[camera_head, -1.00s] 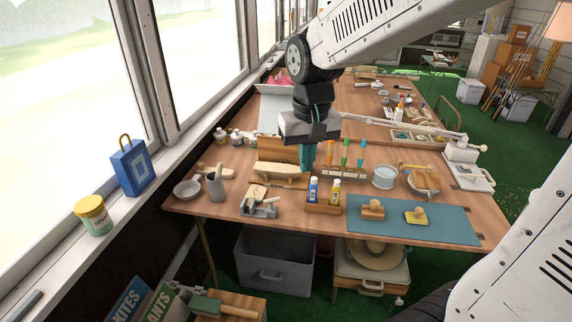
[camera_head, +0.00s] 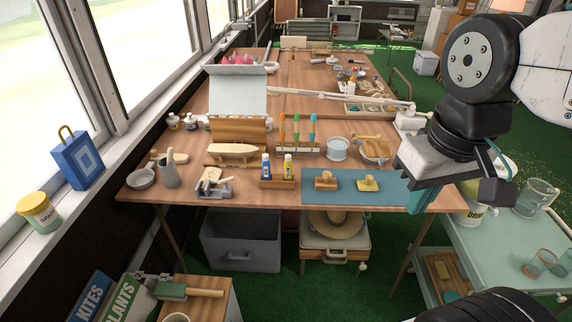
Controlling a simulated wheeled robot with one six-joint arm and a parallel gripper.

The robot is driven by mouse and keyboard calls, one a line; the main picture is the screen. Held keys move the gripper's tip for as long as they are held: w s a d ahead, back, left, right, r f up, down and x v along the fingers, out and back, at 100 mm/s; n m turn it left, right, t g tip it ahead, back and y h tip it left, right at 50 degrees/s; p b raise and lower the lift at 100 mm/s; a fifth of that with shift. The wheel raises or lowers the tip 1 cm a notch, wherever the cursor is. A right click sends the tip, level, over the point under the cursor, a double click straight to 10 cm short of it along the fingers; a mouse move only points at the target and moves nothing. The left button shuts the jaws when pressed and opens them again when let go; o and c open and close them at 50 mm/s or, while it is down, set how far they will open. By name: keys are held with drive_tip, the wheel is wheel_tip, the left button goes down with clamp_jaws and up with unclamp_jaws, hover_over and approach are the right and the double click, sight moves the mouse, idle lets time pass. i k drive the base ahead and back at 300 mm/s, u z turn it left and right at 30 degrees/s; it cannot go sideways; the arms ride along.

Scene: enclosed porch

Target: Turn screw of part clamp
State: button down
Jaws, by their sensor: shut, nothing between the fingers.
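A small grey clamp (camera_head: 214,188) with a pale wooden piece in its jaws sits at the front left of the wooden workbench (camera_head: 140,190). Its screw is too small to make out clearly. My gripper (camera_head: 414,203) is at the right, near the bench's front right corner, beyond the right part of the blue mat. Its teal fingers point down, shut and empty, well apart from the clamp. The fingers are partly hidden by the gripper's grey body.
A paint-bottle holder (camera_head: 277,183), a brush rack (camera_head: 298,150) and a boat hull (camera_head: 234,150) stand near the clamp. The blue mat (camera_head: 340,196) bears two wooden blocks. A glass-topped cart (camera_head: 500,250) stands at the right. A small vise (camera_head: 150,283) shows at lower left.

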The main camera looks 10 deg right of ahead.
sight(225, 181)
drive_tip(key=z, duration=0.95)
drive_tip(key=i, duration=0.55)
drive_tip(key=u, duration=1.05)
drive_tip(key=i, duration=0.4)
drive_tip(key=u, duration=0.5)
